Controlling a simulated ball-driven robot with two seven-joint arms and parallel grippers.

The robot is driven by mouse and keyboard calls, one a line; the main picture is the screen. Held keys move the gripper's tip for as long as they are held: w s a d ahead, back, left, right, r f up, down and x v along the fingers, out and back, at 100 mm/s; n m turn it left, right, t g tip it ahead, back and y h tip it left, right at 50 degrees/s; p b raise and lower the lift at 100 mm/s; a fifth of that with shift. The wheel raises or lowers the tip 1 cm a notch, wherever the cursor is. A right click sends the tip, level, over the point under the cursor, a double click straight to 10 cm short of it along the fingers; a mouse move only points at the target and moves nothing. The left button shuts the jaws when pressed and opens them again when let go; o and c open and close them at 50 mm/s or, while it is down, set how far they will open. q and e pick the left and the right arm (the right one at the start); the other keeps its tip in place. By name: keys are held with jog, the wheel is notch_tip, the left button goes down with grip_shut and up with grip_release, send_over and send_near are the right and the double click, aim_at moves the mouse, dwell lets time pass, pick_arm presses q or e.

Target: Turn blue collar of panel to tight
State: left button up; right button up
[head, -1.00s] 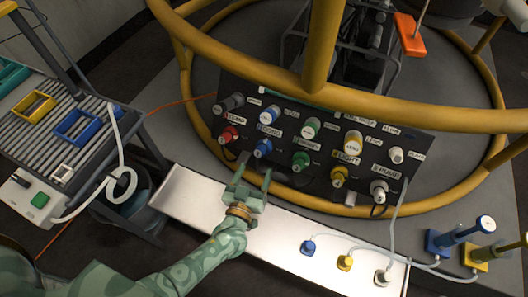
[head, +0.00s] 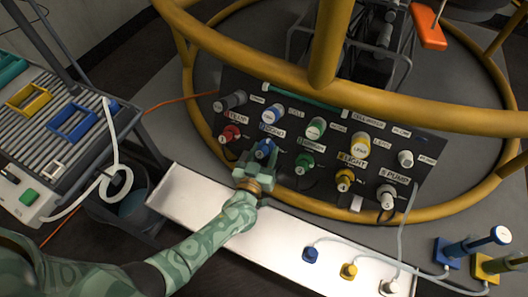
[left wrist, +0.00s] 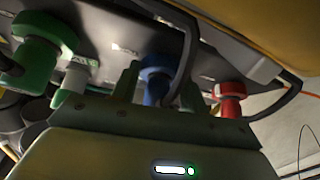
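The dark panel (head: 340,190) carries two rows of coloured connectors. The lower-row blue collar (head: 265,147) sits between the red collar (head: 230,133) and the green collar (head: 304,162). My left gripper (head: 262,157) is at the lower blue collar, one finger on each side of it. In the left wrist view the blue collar (left wrist: 155,78) stands between the green fingers of my left gripper (left wrist: 160,90); narrow gaps show beside it, so the fingers look open around it. An upper blue connector (head: 272,113) is above. My right gripper is not in view.
A yellow rail (head: 420,115) crosses above the panel. A white ledge (head: 190,197) lies in front, with blue, yellow and white plugs and cables at its right. A ribbed cart (head: 55,125) with coloured frames stands at left.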

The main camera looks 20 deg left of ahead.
pick_arm(q)
jog(key=shift+c, duration=0.9)
